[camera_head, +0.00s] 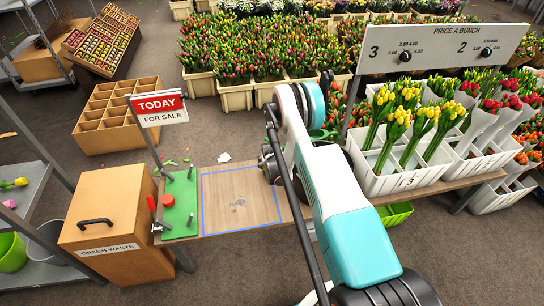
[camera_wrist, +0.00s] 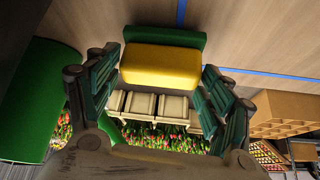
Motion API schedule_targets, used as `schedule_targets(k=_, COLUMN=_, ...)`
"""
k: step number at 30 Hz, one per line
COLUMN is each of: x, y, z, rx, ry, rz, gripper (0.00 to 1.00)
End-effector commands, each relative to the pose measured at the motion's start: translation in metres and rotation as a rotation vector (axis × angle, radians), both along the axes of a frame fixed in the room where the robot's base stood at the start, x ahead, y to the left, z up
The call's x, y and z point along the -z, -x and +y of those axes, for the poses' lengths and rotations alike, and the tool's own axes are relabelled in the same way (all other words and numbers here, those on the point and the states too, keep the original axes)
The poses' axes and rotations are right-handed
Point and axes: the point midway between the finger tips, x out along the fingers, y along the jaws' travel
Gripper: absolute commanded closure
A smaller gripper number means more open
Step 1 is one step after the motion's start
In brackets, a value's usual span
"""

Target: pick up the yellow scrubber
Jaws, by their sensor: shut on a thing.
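The yellow scrubber (camera_wrist: 160,66) is a yellow block with a green layer along one side. It sits between the fingers of my gripper (camera_wrist: 160,82) in the wrist view, and the gripper is shut on it. In the head view my arm hides the scrubber and most of the gripper, which is over the bench just right of the blue-outlined area (camera_head: 215,220). I cannot tell whether the scrubber is touching the bench top or clear of it.
A dark smudge (camera_head: 238,203) lies inside the blue outline. A green board (camera_head: 181,205) with posts is left of it. White tulip crates (camera_head: 385,184) stand right of my arm. A green rounded object (camera_wrist: 42,95) is close beside my gripper in the wrist view.

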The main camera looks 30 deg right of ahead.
Motion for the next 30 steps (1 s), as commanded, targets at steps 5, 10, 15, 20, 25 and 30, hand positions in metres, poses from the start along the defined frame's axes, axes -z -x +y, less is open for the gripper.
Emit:
schedule_targets(k=5, x=-0.006, y=0.03, z=0.015, rx=0.001, ry=0.0, rz=-0.001, gripper=0.51)
schedule_targets(k=10, x=-0.047, y=0.027, z=0.013, rx=0.001, ry=0.0, rz=0.0, gripper=0.51)
schedule_targets(k=15, x=-0.088, y=0.027, z=0.013, rx=0.001, ry=0.0, rz=0.0, gripper=0.51)
schedule_targets(k=20, x=-0.117, y=0.027, z=0.013, rx=0.001, ry=0.0, rz=0.0, gripper=0.51)
schedule_targets(k=25, x=-0.133, y=0.027, z=0.013, rx=0.001, ry=0.0, rz=0.0, gripper=0.51)
schedule_targets(k=30, x=-0.138, y=0.027, z=0.013, rx=0.001, ry=0.0, rz=0.0, gripper=0.51)
